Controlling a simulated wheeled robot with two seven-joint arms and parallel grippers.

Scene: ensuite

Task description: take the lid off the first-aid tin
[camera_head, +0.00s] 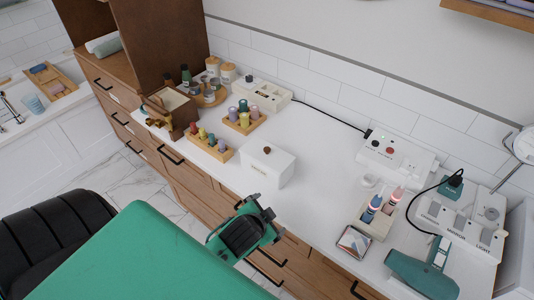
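The first-aid tin (266,174) is a white box standing upright on the white counter, with small lettering on its front that I cannot read. Its white lid (276,158) is on top, with a round reddish-brown knob (267,150). My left gripper (265,214), green and black, is in front of the tin and lower in the picture, near the counter's front edge. It is apart from the tin. Its fingertips are too small and dark to show whether it is open or shut. My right gripper is not in view.
Left of the tin are a wooden rack of colored rollers (208,144), a second rack (243,121) and a brown box (169,112). Right are a bottle holder (377,218), a phone-like tablet (354,242) and a teal hair dryer (421,274). The counter beside the tin is clear.

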